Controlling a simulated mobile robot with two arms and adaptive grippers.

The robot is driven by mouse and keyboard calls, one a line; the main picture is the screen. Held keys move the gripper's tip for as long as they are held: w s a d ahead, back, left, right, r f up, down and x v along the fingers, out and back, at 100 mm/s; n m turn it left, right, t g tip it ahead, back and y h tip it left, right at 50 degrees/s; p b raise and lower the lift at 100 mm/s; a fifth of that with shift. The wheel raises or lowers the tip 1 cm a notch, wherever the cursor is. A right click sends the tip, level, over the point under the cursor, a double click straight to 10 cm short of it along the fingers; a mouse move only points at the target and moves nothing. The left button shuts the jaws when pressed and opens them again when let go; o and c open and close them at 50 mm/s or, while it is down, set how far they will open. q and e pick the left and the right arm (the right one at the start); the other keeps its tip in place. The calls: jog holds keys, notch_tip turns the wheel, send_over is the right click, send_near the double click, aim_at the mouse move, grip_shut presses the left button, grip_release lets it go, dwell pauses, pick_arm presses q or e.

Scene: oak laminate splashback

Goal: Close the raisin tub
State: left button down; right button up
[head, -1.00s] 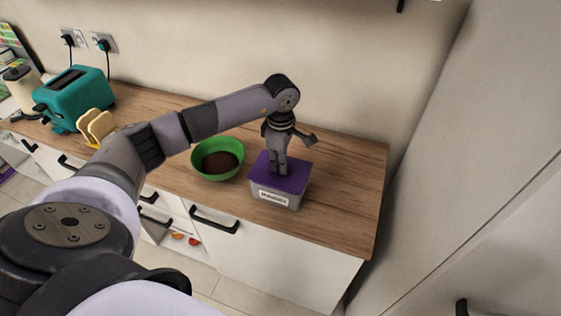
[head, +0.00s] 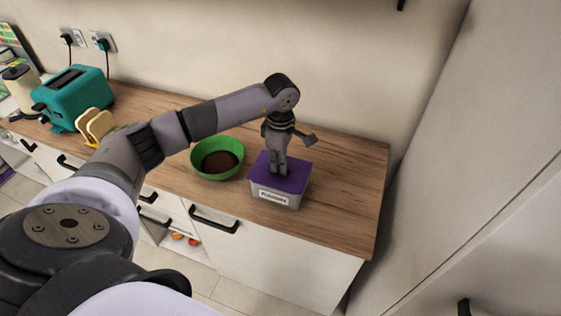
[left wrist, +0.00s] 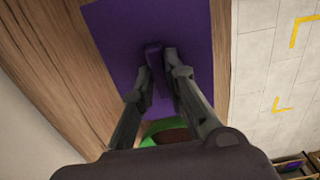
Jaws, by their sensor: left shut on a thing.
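The raisin tub (head: 276,197) is a grey box with a white label on its front, standing on the wooden counter near its right end. Its purple lid (head: 296,177) lies over the top of the tub. The lid also fills the upper middle of the left wrist view (left wrist: 190,30). My left gripper (head: 278,172) points down at the middle of the lid. Its fingers (left wrist: 158,85) are shut on the purple handle on the lid (left wrist: 154,57). The label's writing is too small to read surely. My right gripper is not in view.
A green bowl (head: 202,174) with dark brown contents stands just left of the tub. A teal toaster (head: 75,97) and bread slices (head: 97,124) are further left. Counter to the tub's right (head: 345,190) is clear; a tall pale panel (head: 470,150) stands beyond.

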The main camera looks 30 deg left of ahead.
pick_arm(q)
jog(key=shift+f+b, duration=0.35)
jog(key=shift+b, duration=0.1)
dwell(0.6)
dwell(0.4)
jog(key=c, duration=1.5)
grip_release()
jog(key=shift+c, duration=0.2)
jog(key=shift+o, duration=0.4)
jog(key=o, duration=0.4)
jog(key=shift+r, duration=0.1)
